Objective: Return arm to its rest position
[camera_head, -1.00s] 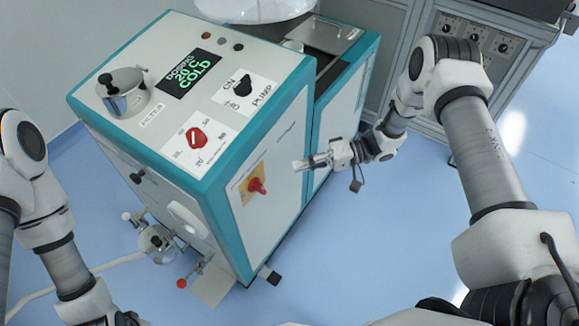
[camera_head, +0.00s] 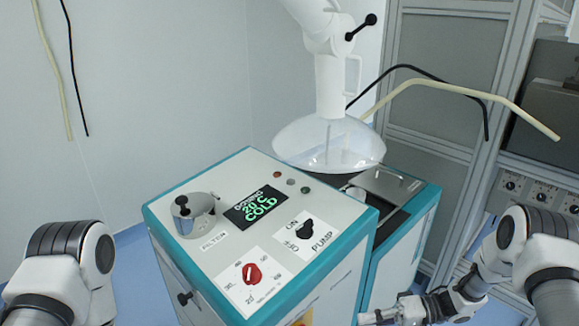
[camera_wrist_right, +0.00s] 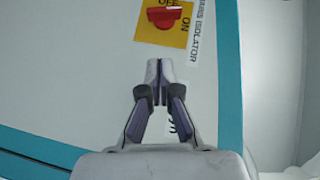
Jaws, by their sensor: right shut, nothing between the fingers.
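My right arm (camera_head: 545,262) comes in from the right in the head view, bent at the elbow. Its gripper (camera_head: 366,319) is low in the picture, in front of the machine's front side. In the right wrist view the gripper (camera_wrist_right: 158,68) has its fingertips together with nothing between them. It faces the machine's pale panel (camera_wrist_right: 70,70), just below a red rotary isolator switch (camera_wrist_right: 165,14) on a yellow plate. It appears apart from the switch. My left arm (camera_head: 65,275) shows at the lower left, but its gripper is out of view.
The machine (camera_head: 215,245) has teal edges, a green-lit display (camera_head: 256,207), a red knob (camera_head: 252,273) and a black pump knob (camera_head: 305,229). Grey cabinets (camera_head: 440,40) stand behind at the right.

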